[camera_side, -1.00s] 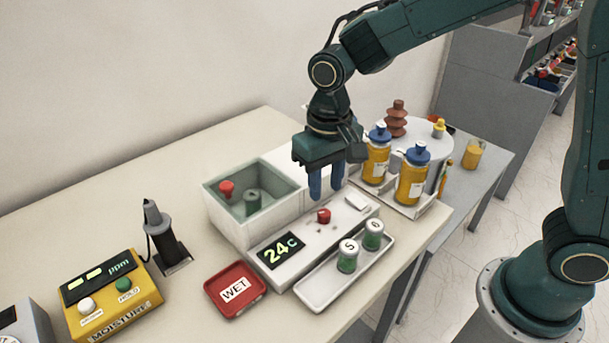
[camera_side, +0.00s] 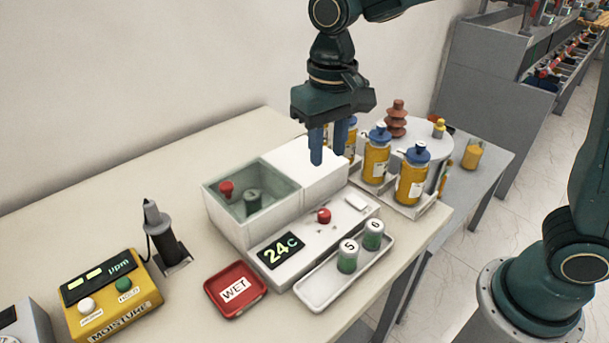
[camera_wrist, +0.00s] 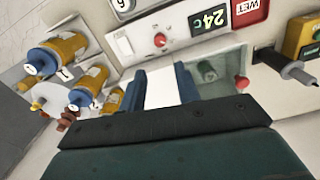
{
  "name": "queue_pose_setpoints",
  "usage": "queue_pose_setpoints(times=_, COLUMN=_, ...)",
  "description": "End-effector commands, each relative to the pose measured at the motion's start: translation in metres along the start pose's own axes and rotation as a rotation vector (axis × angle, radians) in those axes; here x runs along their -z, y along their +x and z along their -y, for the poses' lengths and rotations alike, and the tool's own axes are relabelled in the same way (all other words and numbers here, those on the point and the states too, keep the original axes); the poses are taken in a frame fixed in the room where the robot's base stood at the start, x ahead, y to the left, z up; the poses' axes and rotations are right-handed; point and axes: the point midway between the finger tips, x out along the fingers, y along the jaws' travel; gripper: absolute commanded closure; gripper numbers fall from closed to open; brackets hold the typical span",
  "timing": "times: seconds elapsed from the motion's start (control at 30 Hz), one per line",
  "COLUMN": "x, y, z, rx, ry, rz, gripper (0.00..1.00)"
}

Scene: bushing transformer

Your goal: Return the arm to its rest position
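My gripper (camera_side: 329,148) hangs with its two blue fingers pointing down, above the white lid part (camera_side: 306,166) of the bath unit. The fingers are apart, and I see nothing held between them. In the wrist view my gripper (camera_wrist: 160,85) also shows its fingers apart, with the white surface of the unit visible beyond and between them. My arm reaches in from the upper right, and part of it is out of the picture.
The glass-topped bath (camera_side: 252,196) holds a red-topped piece and a dark green one. A white tray (camera_side: 318,290) carries two numbered vials. Yellow bottles (camera_side: 411,180) stand right of the gripper. A red WET tray (camera_side: 236,289) and yellow moisture meter (camera_side: 110,295) lie left.

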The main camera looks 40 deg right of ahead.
Motion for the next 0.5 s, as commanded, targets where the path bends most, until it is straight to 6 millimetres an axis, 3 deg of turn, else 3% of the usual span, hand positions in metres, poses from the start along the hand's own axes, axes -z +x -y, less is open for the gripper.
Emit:
queue_pose_setpoints(times=0.27, x=-0.008, y=-0.011, z=-0.015, rx=0.015, ry=-0.006, rz=-0.031, gripper=0.68)
queue_pose_setpoints(times=0.5, x=-0.030, y=-0.032, z=-0.048, rx=0.043, ry=-0.025, rz=-0.106, gripper=0.68)
